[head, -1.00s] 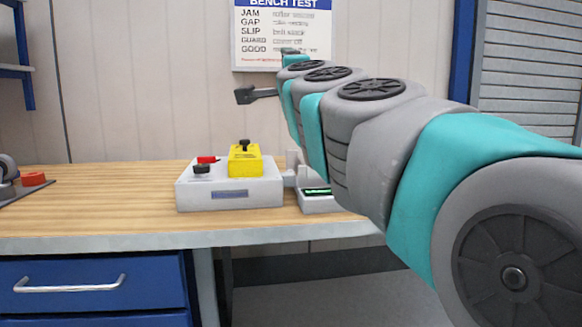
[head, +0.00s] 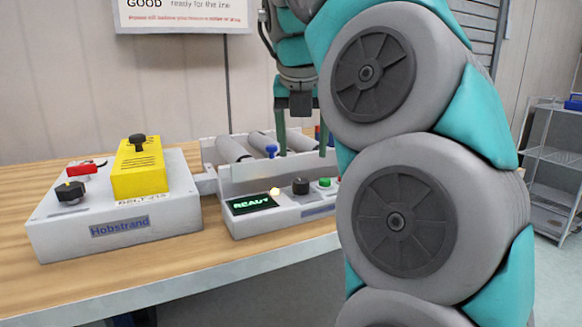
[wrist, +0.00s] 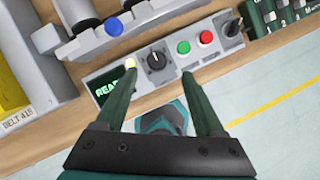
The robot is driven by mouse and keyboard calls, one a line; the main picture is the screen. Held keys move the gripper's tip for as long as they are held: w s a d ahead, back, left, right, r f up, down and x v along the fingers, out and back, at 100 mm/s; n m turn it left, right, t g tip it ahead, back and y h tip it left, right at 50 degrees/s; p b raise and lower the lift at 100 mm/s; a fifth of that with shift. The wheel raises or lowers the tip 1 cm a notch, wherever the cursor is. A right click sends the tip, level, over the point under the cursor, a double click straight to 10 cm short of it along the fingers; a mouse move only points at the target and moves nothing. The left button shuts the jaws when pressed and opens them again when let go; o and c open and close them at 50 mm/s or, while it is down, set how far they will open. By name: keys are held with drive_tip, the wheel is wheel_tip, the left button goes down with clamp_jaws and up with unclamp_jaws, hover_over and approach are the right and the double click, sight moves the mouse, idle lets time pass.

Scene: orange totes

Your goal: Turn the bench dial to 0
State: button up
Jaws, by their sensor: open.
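A black dial (head: 300,186) stands on the sloped grey control panel (head: 262,226), between a lit yellow lamp (head: 274,191) and a green button (head: 324,183). In the wrist view the dial (wrist: 157,61) has a pale pointer mark; its numbers are too small to read. My gripper (head: 302,150) points down, open and empty, above and behind the panel in the head view. In the wrist view its fingers (wrist: 158,80) are apart, with the dial showing just beyond and between their tips. Another black knob (head: 70,191) sits on the Hobstrand box.
The panel's display (head: 250,204) reads READY. A red button (wrist: 206,37) and a black lever (wrist: 232,28) are right of the green button. A roller unit with a blue knob (head: 271,151) is behind the panel. A yellow block (head: 138,170) stands on the box at left.

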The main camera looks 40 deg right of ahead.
sight(301, 181)
drive_tip(key=shift+a+x, duration=0.15)
drive_tip(key=shift+x, duration=1.8)
drive_tip(key=shift+a+x, duration=0.15)
drive_tip(key=shift+x, duration=1.75)
drive_tip(key=shift+f, duration=0.15)
drive_tip(key=shift+c, duration=0.4)
clamp_jaws()
